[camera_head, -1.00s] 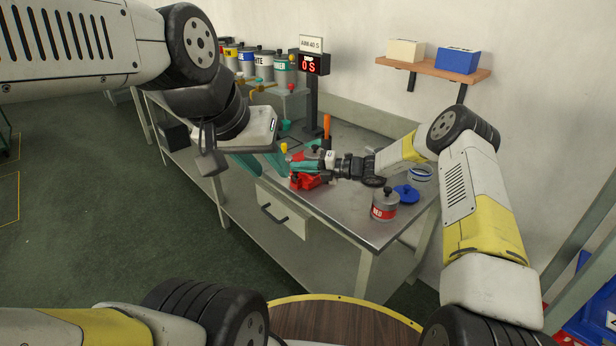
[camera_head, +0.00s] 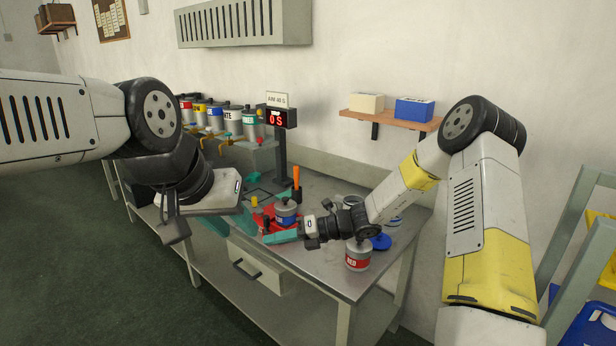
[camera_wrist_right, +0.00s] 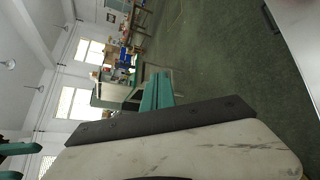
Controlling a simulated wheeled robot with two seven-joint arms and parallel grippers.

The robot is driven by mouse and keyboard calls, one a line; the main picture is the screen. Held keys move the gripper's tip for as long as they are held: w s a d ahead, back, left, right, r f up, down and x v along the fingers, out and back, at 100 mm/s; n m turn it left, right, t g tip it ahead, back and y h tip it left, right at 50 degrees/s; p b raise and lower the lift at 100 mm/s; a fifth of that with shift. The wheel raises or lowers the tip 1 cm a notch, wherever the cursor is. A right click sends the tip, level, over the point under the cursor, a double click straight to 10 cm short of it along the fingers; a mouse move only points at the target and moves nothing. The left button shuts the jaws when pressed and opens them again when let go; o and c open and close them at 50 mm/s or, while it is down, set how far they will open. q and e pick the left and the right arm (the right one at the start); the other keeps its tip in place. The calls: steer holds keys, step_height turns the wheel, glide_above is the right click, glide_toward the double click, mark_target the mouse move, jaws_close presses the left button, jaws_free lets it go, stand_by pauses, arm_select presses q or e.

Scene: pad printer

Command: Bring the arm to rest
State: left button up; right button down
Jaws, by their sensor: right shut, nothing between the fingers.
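My right gripper (camera_head: 283,237) has its teal fingers together and empty, over the table's front part, in front of the red pad printer fixture (camera_head: 265,218). Its shut fingers (camera_wrist_right: 157,91) also show in the right wrist view, pointing toward the open room. My left gripper (camera_head: 232,227) is by the table's front edge, left of the fixture, with its teal fingers spread and nothing seen between them. Part of it is hidden by its own wrist. A grey cup with a blue band (camera_head: 287,213) stands at the fixture, partly hidden behind the right gripper.
A red-labelled tin (camera_head: 358,256) and a blue lid (camera_head: 380,241) lie close to my right wrist. A timer post (camera_head: 281,118) reads 0 S behind the fixture. Several ink cans (camera_head: 233,120) line the back left. A wall shelf (camera_head: 385,118) holds two boxes. Green floor lies open at the left.

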steer(key=s+d+r+n+t+h, duration=0.3)
steer(key=s+d+r+n+h, duration=0.3)
steer(key=s+d+r+n, duration=0.4)
steer(key=s+d+r+n+t+h, duration=0.3)
steer(key=s+d+r+n+h, duration=0.3)
steer(key=s+d+r+n, duration=0.4)
steer(key=s+d+n, duration=0.3)
steer(key=d+n, duration=0.3)
steer(key=n, duration=0.3)
steer(key=shift+d+n+h, duration=0.15)
steer(key=shift+n+h, duration=0.15)
steer(key=shift+n, duration=0.1)
